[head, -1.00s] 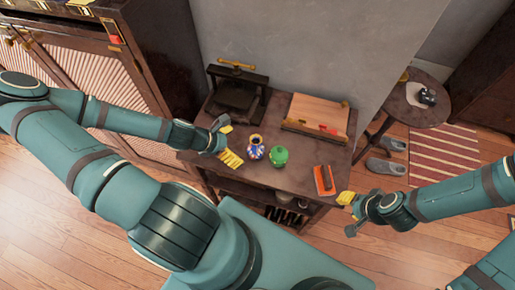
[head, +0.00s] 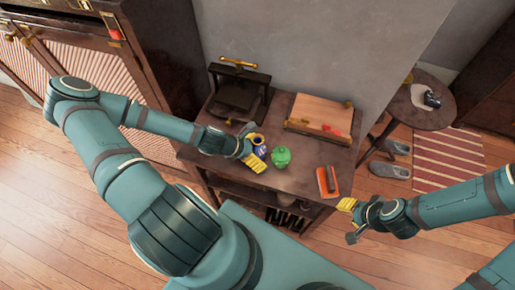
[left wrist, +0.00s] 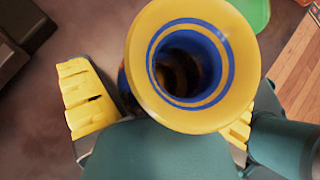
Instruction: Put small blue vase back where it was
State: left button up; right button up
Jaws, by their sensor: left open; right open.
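The small blue vase (head: 258,141) has a yellow rim and stands upright on the dark table. In the left wrist view its yellow-and-blue mouth (left wrist: 228,65) faces the camera. My left gripper (head: 256,152) is open at the vase, with yellow fingers on either side of it. In the left wrist view one finger is left of the vase and the other is mostly hidden behind its rim. I cannot tell whether they touch it. My right gripper (head: 347,213) is open and empty beyond the table's front right edge.
A green pot (head: 281,157) stands just right of the vase. A red book (head: 326,181) lies near the right edge of the table (head: 300,178). A black press (head: 238,95) and a wooden board (head: 319,116) are at the back. Bare table lies between pot and book.

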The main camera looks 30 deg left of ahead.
pick_arm(q)
jog(key=c, duration=1.4)
jog(key=shift+o, duration=0.2)
jog(key=shift+r, duration=0.15)
